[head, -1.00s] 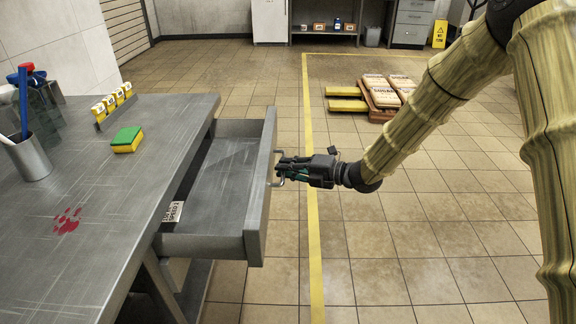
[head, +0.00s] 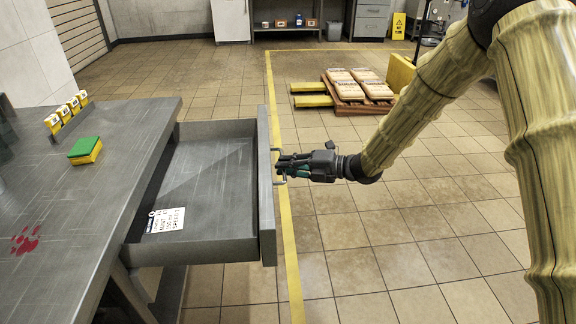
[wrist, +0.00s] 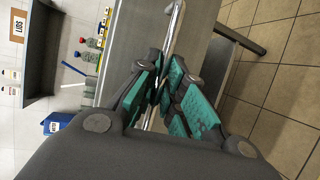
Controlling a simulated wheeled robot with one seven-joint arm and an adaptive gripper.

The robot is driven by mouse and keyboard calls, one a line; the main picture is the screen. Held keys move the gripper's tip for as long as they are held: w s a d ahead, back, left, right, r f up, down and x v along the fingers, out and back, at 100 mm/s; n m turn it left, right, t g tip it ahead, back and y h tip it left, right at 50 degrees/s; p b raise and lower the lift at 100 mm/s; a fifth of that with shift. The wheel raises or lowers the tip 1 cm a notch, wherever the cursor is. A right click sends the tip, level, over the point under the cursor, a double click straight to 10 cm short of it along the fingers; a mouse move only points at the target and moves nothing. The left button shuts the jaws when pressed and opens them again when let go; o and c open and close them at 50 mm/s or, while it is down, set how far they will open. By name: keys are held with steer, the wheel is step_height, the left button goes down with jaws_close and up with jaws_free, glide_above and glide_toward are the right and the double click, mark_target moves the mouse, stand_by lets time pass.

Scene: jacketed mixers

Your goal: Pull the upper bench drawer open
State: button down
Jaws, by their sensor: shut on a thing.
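The upper bench drawer (head: 205,175) stands well out from the grey metal bench (head: 75,220) in the head view. A white printed label (head: 165,220) lies on its floor near the front left corner, and the rest of the floor looks empty. My gripper (head: 284,167) is shut on the drawer's bar handle (head: 276,166) on the outer face of the drawer front (head: 265,190). In the wrist view, the green-padded fingers (wrist: 163,90) close around the shiny handle bar (wrist: 174,30).
A green and yellow sponge (head: 85,150), a row of small yellow boxes (head: 67,112) and a red stain (head: 25,240) are on the bench top. A pallet with sacks (head: 358,90) stands farther back. The tiled floor right of the drawer is clear.

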steer(key=c, duration=1.5)
jaws_free()
steer(key=v, duration=1.2)
